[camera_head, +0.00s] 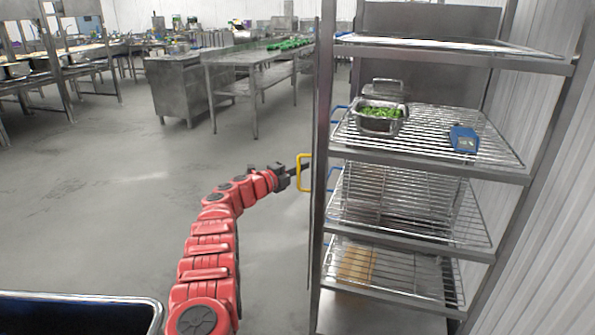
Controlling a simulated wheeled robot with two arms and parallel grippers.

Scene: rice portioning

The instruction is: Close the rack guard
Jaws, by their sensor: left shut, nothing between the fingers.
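The metal rack (430,164) stands at the right with several wire shelves, and its shelves show unobstructed from the front. The rack guard (312,230) appears as a thin, dark upright panel, seen almost edge-on along the rack's left side. A yellow handle (300,171) sticks out from it to the left. My left gripper (301,168) reaches in from the left at the height of the handle, its fingers shut and empty. The fingertips overlap the handle in the picture; I cannot tell whether they touch it. My right gripper is out of view.
A metal pan with green food (380,118) and a blue device (464,139) sit on an upper shelf. A dark bin (80,300) stands at the lower left. Steel tables (255,60) stand further back. The floor left of the rack is clear.

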